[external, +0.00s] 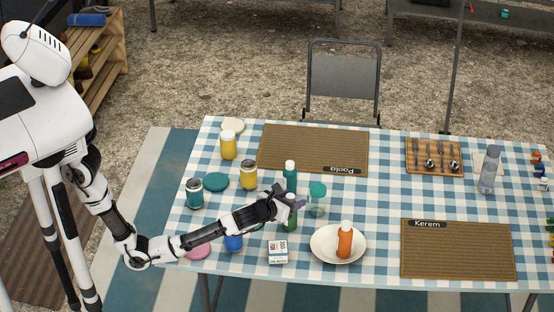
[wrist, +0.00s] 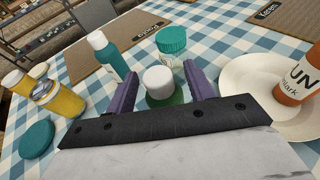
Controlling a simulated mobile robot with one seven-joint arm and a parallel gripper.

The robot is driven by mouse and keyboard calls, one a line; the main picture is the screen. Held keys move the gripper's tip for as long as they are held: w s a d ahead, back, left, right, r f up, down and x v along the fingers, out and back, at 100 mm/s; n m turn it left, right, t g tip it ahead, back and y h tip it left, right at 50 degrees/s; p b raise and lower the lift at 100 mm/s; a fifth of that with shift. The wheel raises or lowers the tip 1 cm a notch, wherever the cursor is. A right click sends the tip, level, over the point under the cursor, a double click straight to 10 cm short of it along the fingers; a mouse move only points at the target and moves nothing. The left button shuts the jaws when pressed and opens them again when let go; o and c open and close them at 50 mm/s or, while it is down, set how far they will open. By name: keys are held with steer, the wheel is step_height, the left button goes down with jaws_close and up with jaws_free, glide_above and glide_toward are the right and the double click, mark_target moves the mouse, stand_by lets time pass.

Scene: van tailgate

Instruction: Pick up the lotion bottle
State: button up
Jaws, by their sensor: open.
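A green bottle (external: 290,219) with a white cap (wrist: 159,80) stands upright on the table. My gripper (wrist: 164,90) is open, with its purple fingers on either side of this bottle, and gaps show beside the cap. In the external view my gripper (external: 287,204) partly hides it. A teal bottle (external: 290,182) with a white cap stands just behind; it also shows in the wrist view (wrist: 112,60). An orange bottle (external: 344,244) stands on a white plate, its label partly readable in the wrist view (wrist: 301,82). I cannot read which bottle is the lotion.
A clear jar with a teal lid (external: 317,200) stands close right of my gripper. The white plate (external: 321,255) and a small white box (external: 278,253) are in front. Yellow jars (external: 228,146) and a teal disc (external: 216,182) are to the left. A woven mat (external: 313,148) lies behind.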

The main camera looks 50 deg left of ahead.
steer(key=shift+x, duration=0.85)
steer(key=shift+c, duration=0.4)
steer(key=shift+s, duration=0.1)
jaws_close()
